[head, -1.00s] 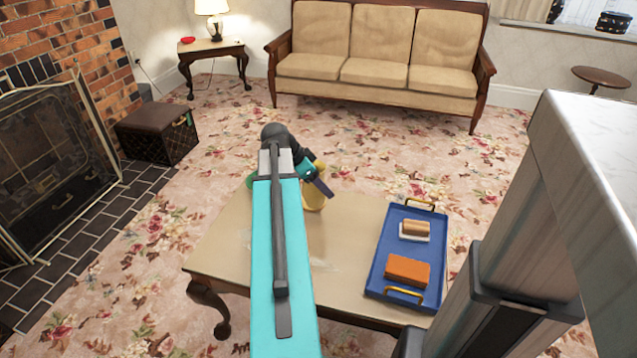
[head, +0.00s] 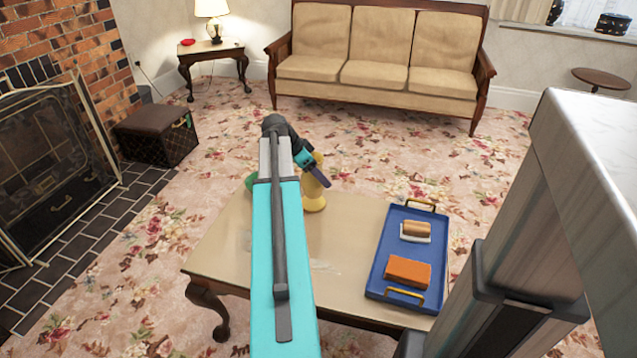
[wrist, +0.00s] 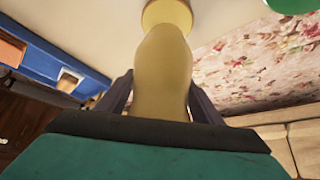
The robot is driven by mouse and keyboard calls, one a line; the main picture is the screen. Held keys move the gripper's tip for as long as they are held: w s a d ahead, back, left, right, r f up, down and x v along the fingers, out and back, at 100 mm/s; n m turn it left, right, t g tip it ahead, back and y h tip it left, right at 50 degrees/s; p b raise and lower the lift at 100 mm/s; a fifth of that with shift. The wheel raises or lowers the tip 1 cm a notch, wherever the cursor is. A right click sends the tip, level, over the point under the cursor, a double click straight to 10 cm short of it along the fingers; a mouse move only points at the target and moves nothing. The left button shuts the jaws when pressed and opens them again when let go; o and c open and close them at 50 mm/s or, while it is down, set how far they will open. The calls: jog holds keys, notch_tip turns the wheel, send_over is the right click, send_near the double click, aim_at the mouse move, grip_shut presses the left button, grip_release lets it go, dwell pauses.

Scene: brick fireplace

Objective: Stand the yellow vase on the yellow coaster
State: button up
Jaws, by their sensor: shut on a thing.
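The yellow vase (head: 314,202) is upright or nearly so over the far part of the table, partly hidden by my gripper. My gripper (head: 320,176) is shut on the vase. I cannot tell whether the foot touches the tabletop.
The wooden table (head: 345,235) carries a blue tray (head: 378,270) at right, with an orange block (head: 408,272) and a brown-and-white item (head: 415,231). A green object (head: 250,182) shows just left of my arm. The tabletop between vase and tray is clear.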

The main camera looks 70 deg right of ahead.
aim_at(318, 183)
jog(key=shift+f+b, duration=0.55)
jog(key=shift+f, duration=1.2)
jog(key=shift+f, duration=0.1)
jog(key=o, duration=1.3)
jog(key=p+v, duration=0.2)
jog(key=v, duration=1)
jog(key=shift+p, duration=0.3)
